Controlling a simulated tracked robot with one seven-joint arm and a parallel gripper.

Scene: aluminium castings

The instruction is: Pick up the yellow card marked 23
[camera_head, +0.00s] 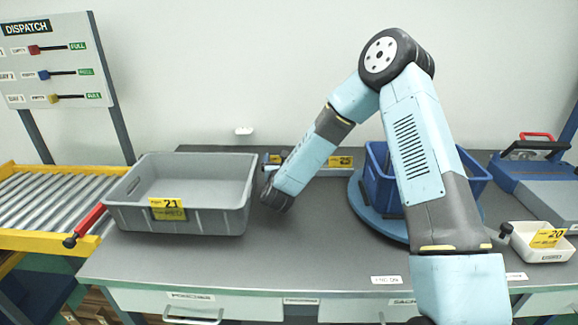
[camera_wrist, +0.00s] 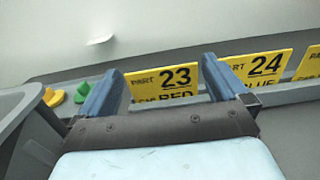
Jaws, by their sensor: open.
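The yellow card marked 23 (camera_wrist: 163,88) stands upright in a rack at the back of the bench, with the words PART and RED on it. In the wrist view my gripper (camera_wrist: 161,66) is open, its two blue-grey fingers spread on either side of the card. In the head view my arm hides much of the rack and I cannot make out the 23.
Yellow card 24 (camera_wrist: 264,66) stands close right of card 23. Card 25 (camera_head: 341,161) is further right. A grey bin (camera_head: 225,222) marked 21 is left of my arm, a blue bin (camera_head: 474,181) right. Green (camera_wrist: 81,92) and yellow (camera_wrist: 53,97) pieces lie left of the fingers.

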